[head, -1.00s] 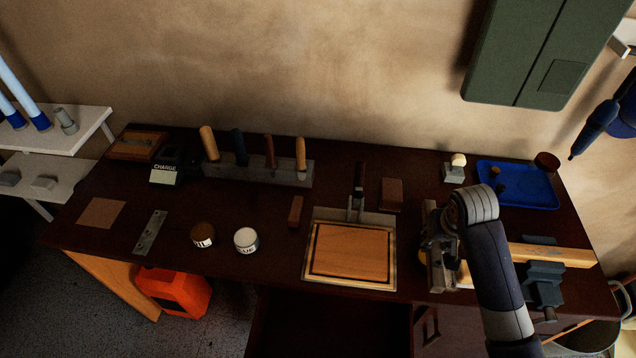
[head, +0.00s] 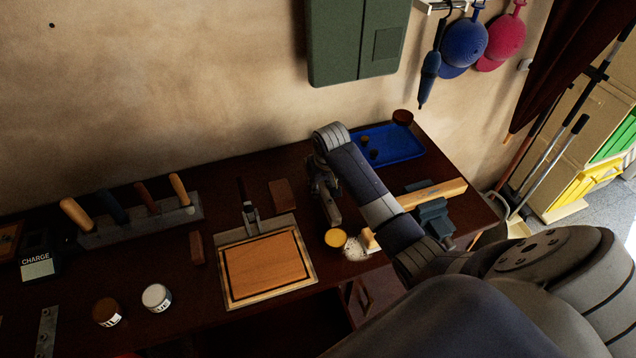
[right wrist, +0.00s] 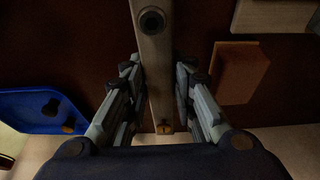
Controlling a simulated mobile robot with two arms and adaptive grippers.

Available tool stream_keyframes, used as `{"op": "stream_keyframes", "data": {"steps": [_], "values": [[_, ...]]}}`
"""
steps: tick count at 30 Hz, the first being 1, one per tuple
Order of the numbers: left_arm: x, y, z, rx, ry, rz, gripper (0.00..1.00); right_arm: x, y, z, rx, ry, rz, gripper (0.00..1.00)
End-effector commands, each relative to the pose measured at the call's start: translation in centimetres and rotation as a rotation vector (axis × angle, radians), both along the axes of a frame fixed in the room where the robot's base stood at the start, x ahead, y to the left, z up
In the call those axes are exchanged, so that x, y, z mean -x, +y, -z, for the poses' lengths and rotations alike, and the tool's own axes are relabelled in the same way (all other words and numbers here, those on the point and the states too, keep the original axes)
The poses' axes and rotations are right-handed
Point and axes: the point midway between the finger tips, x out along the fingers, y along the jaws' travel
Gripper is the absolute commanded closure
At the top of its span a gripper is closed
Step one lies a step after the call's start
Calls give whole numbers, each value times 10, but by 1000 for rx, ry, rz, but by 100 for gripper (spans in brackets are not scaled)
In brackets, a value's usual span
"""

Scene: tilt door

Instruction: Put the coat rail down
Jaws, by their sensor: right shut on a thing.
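The coat rail (right wrist: 155,60) is a narrow pale bar with a dark round knob, seen between my fingers in the right wrist view. In the head view a short length of it (head: 333,211) sticks out toward the front of the dark workbench (head: 130,245). My right gripper (right wrist: 158,100) is shut on the rail; in the head view it (head: 322,185) is over the bench, between the brown block and the blue tray, partly covered by my arm. I cannot tell whether the rail touches the bench. My left gripper is out of view.
A brown block (head: 281,193) and wooden board (head: 265,268) are left of the gripper. A blue tray (head: 388,144) is right. A yellow-topped tin (head: 335,238), a brush (head: 368,240) and a vise (head: 436,218) are nearer the front. A green cabinet (head: 355,40) hangs above.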

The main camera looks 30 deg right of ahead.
Motion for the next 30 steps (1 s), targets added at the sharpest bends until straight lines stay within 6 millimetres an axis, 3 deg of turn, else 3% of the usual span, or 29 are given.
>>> {"op": "stream_keyframes", "data": {"steps": [6, 14, 21, 30], "values": [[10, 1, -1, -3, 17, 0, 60, -26, -9, 2, 0, -1, 0, 100], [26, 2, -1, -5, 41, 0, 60, -38, -14, 3, 0, -1, 0, 100], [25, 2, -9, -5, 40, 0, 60, -36, -14, 35, 1, 1, -1, 100], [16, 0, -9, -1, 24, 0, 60, -36, -13, 39, 1, -1, -1, 100]]}}
